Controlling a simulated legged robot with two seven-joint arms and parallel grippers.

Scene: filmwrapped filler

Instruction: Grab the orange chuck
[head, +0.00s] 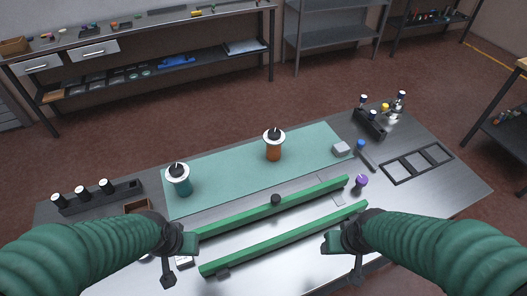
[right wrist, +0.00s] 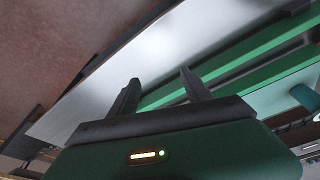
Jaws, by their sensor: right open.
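The orange chuck (head: 273,150) stands upright on the teal mat (head: 225,168) in the head view, with a white disc-shaped flange and a dark tip on top. A similar teal chuck (head: 181,185) stands to its left on the mat. My left gripper (head: 180,252) is low at the left, near the table's front; its jaw opening is unclear. My right gripper (head: 345,250) is low at the right, apart from the orange chuck. The right wrist view shows its two dark fingers (right wrist: 160,90) spread, with nothing between them. The orange chuck is not seen in that view.
Two long green rails (head: 275,208) lie between my grippers and the mat. A purple-topped piece (head: 361,181), a grey block (head: 341,149) and a black frame (head: 417,163) are at right. Dark holders stand at the left (head: 98,197) and back right (head: 369,124).

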